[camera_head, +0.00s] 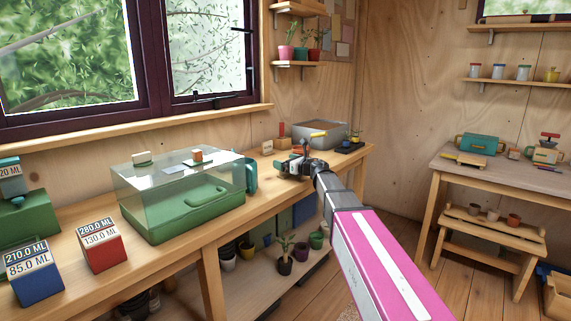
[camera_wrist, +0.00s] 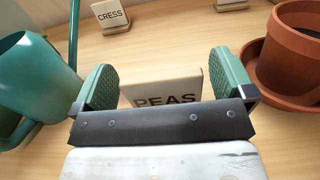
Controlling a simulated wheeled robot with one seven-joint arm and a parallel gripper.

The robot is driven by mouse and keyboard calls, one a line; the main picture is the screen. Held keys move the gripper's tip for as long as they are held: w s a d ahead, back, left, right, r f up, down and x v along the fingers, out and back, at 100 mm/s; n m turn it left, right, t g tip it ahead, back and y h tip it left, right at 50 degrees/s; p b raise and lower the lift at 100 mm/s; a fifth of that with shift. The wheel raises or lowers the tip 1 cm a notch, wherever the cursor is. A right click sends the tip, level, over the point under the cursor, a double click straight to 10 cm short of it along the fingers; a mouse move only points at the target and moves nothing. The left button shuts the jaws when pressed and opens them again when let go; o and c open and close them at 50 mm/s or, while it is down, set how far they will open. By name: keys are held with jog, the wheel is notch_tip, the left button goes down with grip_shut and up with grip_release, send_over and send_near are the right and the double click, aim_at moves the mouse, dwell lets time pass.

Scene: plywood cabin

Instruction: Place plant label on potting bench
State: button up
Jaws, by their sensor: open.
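A cream plant label reading PEAS (camera_wrist: 160,90) stands between the two green fingers of my gripper (camera_wrist: 165,82) in the wrist view. The fingers are open, with a gap visible on each side of the label; its lower part is hidden behind my gripper. A second label reading CRESS (camera_wrist: 111,16) stands farther off on the wood. In the head view my gripper (camera_head: 297,165) is low over the wooden potting bench (camera_head: 190,262), right of the watering can. The PEAS label cannot be made out there.
The teal watering can (camera_wrist: 34,85) is close on the left, also in the head view (camera_head: 251,174). A terracotta pot (camera_wrist: 296,45) on a saucer is close on the right. A clear-lidded green propagator (camera_head: 185,205) stands left of my gripper. A grey tub (camera_head: 322,134) stands behind.

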jog(key=v, duration=1.2)
jog(key=s+d+f+m+t+h, duration=0.1)
jog(key=d+f+m+t+h, duration=0.1)
jog(key=d+f+m+h, duration=0.95)
jog(key=s+d+f+m+t+h, duration=0.1)
jog(key=d+f+m+h, duration=0.35)
jog(key=m, duration=1.35)
jog(key=s+d+f+m+g+h, duration=0.1)
jog(key=s+d+f+m+g, duration=0.1)
jog(key=s+f+m+g, duration=0.6)
jog(key=s+a+f+m+g+y, duration=0.1)
jog(key=s+a+f+m+g, duration=0.1)
jog(key=s, duration=0.6)
jog(key=s+a+f+m+g+y, duration=0.1)
jog(key=s+a+f+m+g, duration=0.1)
jog(key=s+f+m+g, duration=0.2)
jog(key=s+f+m, duration=0.3)
jog(key=s+f, duration=0.1)
jog(key=shift+s+f+y, duration=0.25)
jog(key=shift+s+y, duration=0.05)
jog(key=shift+y, duration=0.1)
